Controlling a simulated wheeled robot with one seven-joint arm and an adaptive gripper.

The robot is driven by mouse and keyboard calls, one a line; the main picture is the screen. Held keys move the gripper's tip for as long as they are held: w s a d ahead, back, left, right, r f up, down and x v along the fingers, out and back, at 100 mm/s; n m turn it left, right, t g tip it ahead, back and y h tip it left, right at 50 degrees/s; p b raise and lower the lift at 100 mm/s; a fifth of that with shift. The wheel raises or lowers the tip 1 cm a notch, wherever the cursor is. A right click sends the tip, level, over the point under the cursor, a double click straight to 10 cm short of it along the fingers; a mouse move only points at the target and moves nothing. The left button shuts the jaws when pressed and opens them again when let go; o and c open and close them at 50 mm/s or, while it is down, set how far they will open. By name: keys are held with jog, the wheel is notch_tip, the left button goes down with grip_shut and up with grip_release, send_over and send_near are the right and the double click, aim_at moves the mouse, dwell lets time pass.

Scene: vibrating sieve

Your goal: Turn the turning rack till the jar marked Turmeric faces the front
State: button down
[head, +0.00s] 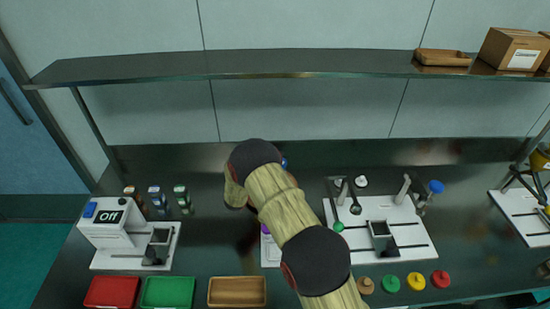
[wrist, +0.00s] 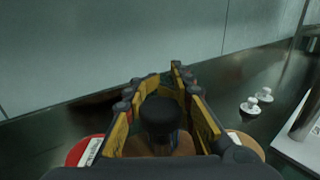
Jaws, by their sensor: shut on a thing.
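My gripper (wrist: 162,84) fills the middle of the wrist view. Its yellow-and-black fingers are closed around a black knob (wrist: 160,112) at the centre of the turning rack. A round brown surface of the rack (wrist: 150,150) shows just below the knob. A red-topped jar with a white label (wrist: 86,152) is to the left of the fingers, and an orange-brown jar top (wrist: 246,143) is to the right. I cannot read any label, so I cannot tell which jar is Turmeric. In the head view my arm hides the rack and the gripper.
An "Off" device (head: 113,222) and several small bottles (head: 158,200) stand left. Red (head: 112,292), green (head: 167,292) and wooden (head: 237,292) trays line the front. A white board with apparatus (head: 412,238) and several coloured knobs (head: 415,281) are right. A shelf (head: 240,64) spans above.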

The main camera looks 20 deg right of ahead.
jog(key=c, duration=1.6)
grip_release()
jog(key=shift+o, duration=0.6)
jog(key=v, duration=1.2)
